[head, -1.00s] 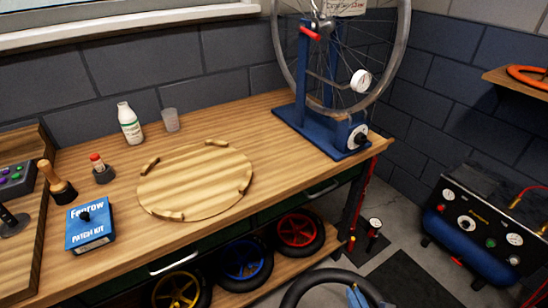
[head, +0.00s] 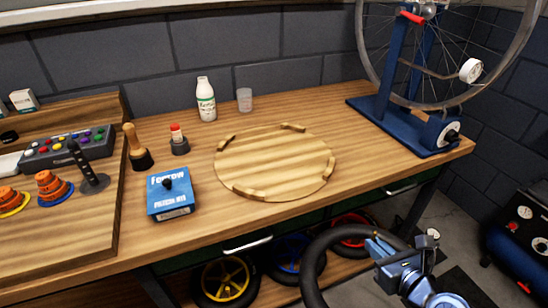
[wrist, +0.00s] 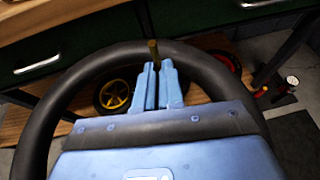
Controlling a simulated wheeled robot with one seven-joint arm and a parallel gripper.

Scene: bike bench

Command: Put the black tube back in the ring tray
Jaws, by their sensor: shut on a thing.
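The black tube (head: 313,262) is a thick black ring with a brass-coloured valve stem. In the wrist view the tube (wrist: 45,105) arches around my blue fingers (wrist: 158,85), with the valve stem just beyond the fingertips. The ring tray (head: 275,165) is a round wooden disc with several raised curved pieces along its edge. It lies empty on the bench, up and to the left of my gripper.
A blue patch kit box (head: 172,195) lies left of the tray. A white bottle (head: 206,100) and a clear cup (head: 244,99) stand behind it. A blue wheel stand (head: 400,120) is at the right. Small wheels (head: 226,281) sit on the shelf below.

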